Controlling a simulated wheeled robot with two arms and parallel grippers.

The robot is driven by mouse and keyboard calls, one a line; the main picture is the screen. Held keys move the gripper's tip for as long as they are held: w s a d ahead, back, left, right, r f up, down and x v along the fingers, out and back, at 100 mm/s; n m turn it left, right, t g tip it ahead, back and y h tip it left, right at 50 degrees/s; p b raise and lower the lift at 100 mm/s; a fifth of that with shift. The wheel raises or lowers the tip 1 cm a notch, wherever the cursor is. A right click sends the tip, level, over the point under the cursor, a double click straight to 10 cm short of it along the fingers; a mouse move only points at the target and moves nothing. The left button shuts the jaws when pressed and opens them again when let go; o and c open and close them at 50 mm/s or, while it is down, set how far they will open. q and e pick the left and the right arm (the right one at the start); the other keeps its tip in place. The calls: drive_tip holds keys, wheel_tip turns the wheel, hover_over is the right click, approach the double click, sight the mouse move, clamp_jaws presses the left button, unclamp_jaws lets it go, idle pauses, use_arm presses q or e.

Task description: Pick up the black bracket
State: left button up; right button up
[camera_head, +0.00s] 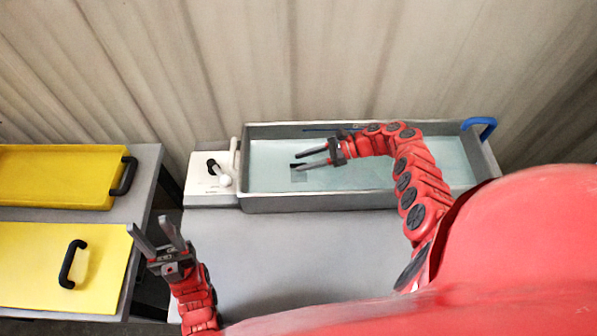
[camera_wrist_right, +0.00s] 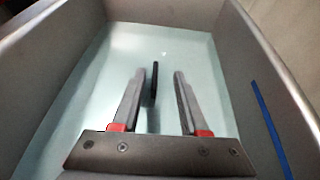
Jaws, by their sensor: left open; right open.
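The black bracket (camera_wrist_right: 154,82) shows in the right wrist view as a thin, dark upright strip inside the grey tank (camera_head: 320,202). It appears between the fingers of my right gripper (camera_wrist_right: 160,74), closer to the left finger; I cannot tell whether they touch. In the head view, my right gripper (camera_head: 297,161) reaches into the tank from the right, with its jaws open. A small dark part of the bracket (camera_head: 294,165) shows at its fingertips.
The tank holds pale liquid and has a blue handle (camera_head: 480,124) at its right end. A white lever box (camera_head: 208,190) stands left of the tank. Yellow containers (camera_head: 55,205) with black handles stand at far left.

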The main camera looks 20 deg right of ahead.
sight(289, 172)
drive_tip(key=x, duration=0.3)
drive_tip(key=b+x, duration=0.1)
drive_tip(key=x, duration=0.1)
drive_tip(key=shift+s+a+f, duration=0.15)
drive_tip(key=shift+s+a, duration=0.05)
drive_tip(key=shift+s, duration=0.05)
clamp_jaws()
idle(1.2)
